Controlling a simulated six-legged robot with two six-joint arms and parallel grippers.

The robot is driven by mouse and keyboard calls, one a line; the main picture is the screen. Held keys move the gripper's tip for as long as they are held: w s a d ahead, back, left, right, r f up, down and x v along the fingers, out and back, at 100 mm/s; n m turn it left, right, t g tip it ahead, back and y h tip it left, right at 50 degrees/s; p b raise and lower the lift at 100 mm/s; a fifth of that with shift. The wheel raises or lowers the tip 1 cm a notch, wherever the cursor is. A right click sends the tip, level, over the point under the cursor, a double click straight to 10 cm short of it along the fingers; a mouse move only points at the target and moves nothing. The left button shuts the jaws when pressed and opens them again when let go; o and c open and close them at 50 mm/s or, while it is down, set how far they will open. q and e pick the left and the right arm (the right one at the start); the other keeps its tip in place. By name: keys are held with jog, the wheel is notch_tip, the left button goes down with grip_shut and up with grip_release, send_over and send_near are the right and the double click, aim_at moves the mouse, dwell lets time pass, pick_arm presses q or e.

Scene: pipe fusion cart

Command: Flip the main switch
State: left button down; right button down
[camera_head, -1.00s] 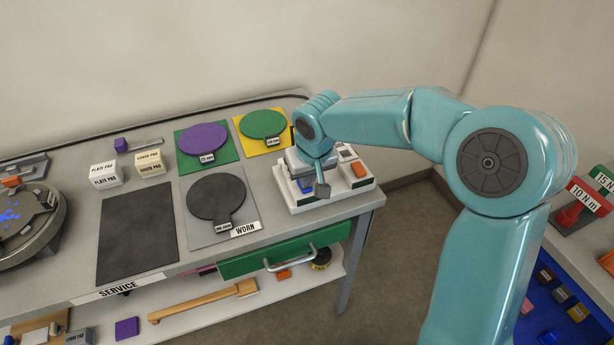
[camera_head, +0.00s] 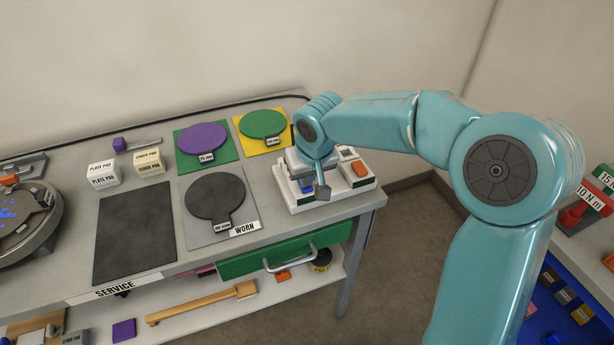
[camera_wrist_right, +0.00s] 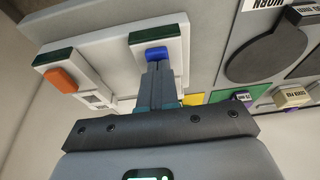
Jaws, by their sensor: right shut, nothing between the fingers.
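A white switch panel (camera_head: 327,196) sits at the right end of the grey cart top. It carries a blue rocker (camera_wrist_right: 157,53) and an orange rocker (camera_wrist_right: 60,80), each on its own white block with a dark green strip. No readable label tells which one is the main switch. In the wrist view my right gripper (camera_wrist_right: 160,72) is shut and empty, with its fingertips at the lower edge of the blue rocker; I cannot tell whether they touch. In the head view the right gripper (camera_head: 303,177) points down over the panel and partly hides the blue rocker. My left gripper is not in view.
Round purple (camera_head: 203,142) and green (camera_head: 263,124) plates lie left of the panel, with a dark plate (camera_head: 214,196) marked WORN nearer. A green drawer (camera_head: 285,249) is below. A blue-lined bench (camera_head: 550,318) with torque tools stands at the right.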

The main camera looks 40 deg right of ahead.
jog(key=shift+w+d+r+p, duration=0.2)
jog(key=shift+w+p, duration=0.1)
jog(key=shift+w, duration=0.3)
jog(key=shift+r, duration=0.1)
jog(key=shift+r+p, duration=0.35)
jog(key=p+v, duration=0.2)
jog(key=v, duration=0.1)
jog(key=shift+w+d+r+p, duration=0.15)
jog(key=shift+w+r+p, duration=0.15)
jog(key=shift+r+p, duration=0.1)
jog(key=s+b+v, duration=0.1)
jog(key=v, duration=0.8)
jog(key=shift+s+a, duration=0.3)
jog(key=shift+s, duration=0.1)
